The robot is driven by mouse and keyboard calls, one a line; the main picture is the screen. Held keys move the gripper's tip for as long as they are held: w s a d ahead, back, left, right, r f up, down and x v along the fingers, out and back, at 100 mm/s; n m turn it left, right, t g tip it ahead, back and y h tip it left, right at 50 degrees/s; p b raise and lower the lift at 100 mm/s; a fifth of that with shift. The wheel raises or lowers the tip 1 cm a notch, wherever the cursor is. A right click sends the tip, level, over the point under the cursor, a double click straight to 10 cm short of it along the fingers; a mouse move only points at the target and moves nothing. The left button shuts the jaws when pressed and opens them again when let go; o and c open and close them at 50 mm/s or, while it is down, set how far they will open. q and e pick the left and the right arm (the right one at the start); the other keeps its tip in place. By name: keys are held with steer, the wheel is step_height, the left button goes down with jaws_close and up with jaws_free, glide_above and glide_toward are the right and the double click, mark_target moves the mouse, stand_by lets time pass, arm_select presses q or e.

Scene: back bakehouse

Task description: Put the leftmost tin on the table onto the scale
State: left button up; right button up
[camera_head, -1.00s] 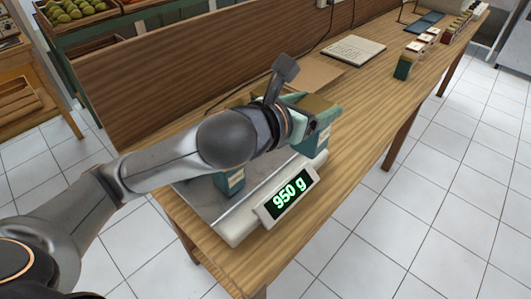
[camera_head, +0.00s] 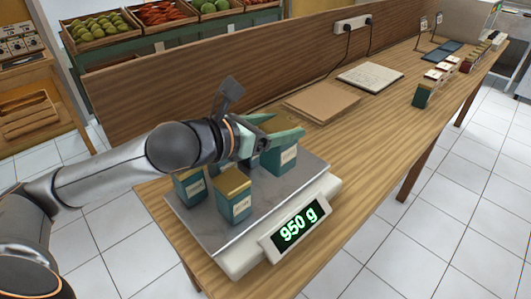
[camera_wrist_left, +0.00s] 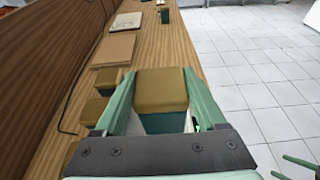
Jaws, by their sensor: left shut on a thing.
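My left gripper (camera_head: 278,128) is shut on a teal tin (camera_head: 282,158) with a gold lid; the lid also shows between the fingers in the left wrist view (camera_wrist_left: 162,90). The held tin is over the metal plate of the scale (camera_head: 222,238); I cannot tell whether its base touches. The scale's display reads 950 g. Two similar tins stand on the plate, one at the front (camera_head: 234,196) and one at the left (camera_head: 189,188), partly behind my arm. In the wrist view, gold lids (camera_wrist_left: 106,78) show left of the gripper.
A brown board (camera_head: 322,101) and an open notebook (camera_head: 370,77) lie behind the scale. A green-sided container (camera_head: 421,96) and several small boxes stand farther along the table. A wooden back panel (camera_head: 180,85) borders the table. Bare tabletop lies right of the scale.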

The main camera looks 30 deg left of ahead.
mark_target(260, 157)
arm_select(q)
steer(key=a+f, duration=0.1)
steer(key=a+f+b, duration=0.1)
steer(key=f, duration=0.1)
steer(key=shift+a+f, duration=0.1)
steer(key=shift+a, duration=0.2)
steer(key=shift+a+f+b, duration=0.1)
steer(key=shift+f+b, duration=0.3)
steer(key=shift+f, duration=1.15)
steer(key=shift+f, duration=0.1)
steer(key=shift+s+f+b, duration=0.1)
steer(key=shift+f+b, duration=0.2)
steer(key=shift+f, duration=0.2)
steer(key=o, duration=1.4)
steer(key=shift+f, duration=0.2)
